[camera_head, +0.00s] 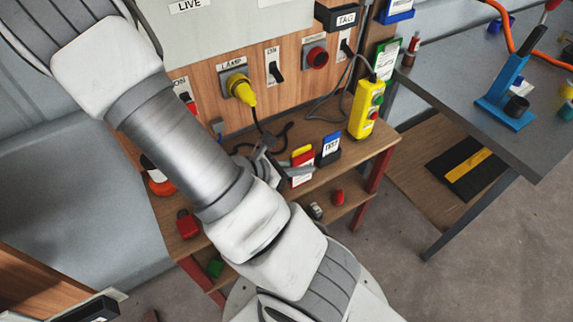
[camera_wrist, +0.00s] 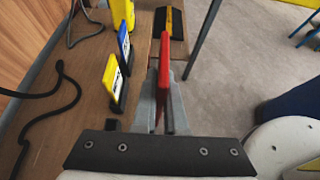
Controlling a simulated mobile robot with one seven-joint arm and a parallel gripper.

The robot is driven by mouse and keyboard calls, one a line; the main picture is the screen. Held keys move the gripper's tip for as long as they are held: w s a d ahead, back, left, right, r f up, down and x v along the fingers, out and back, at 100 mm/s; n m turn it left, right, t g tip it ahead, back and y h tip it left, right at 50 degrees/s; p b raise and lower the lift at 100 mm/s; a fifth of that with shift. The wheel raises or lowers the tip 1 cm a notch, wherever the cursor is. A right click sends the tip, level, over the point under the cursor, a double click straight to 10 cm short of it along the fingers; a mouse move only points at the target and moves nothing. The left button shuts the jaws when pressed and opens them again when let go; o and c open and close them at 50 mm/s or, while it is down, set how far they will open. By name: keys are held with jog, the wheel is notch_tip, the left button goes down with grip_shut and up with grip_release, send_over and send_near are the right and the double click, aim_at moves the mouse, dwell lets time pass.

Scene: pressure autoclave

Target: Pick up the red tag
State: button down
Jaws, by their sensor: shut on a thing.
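The red tag (camera_wrist: 164,68) is a thin upright plate, seen nearly edge-on between my fingers in the wrist view. My gripper (camera_wrist: 160,98) is shut on it. In the head view, the red tag (camera_head: 303,159) shows with a white label, in front of the yellow tag (camera_head: 302,149). My gripper (camera_head: 292,172) is low over the wooden bench there, partly hidden by my wrist. I cannot tell whether the tag's lower edge touches the bench.
The blue tag (camera_head: 328,147) stands on the bench (camera_head: 352,158) just to the right. A yellow pendant control (camera_head: 366,108) is farther right. A black cable (camera_wrist: 60,95) lies on the bench in the wrist view. A red padlock (camera_head: 187,224) sits at the front left.

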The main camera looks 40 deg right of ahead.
jog(key=shift+r+p, duration=0.5)
jog(key=shift+p, duration=0.45)
jog(key=p, duration=0.1)
jog(key=s+p, duration=0.1)
jog(key=p, duration=0.1)
jog(key=shift+d+r, duration=0.2)
jog(key=shift+r, duration=0.1)
jog(key=shift+s+p, duration=0.35)
jog(key=shift+p, duration=0.5)
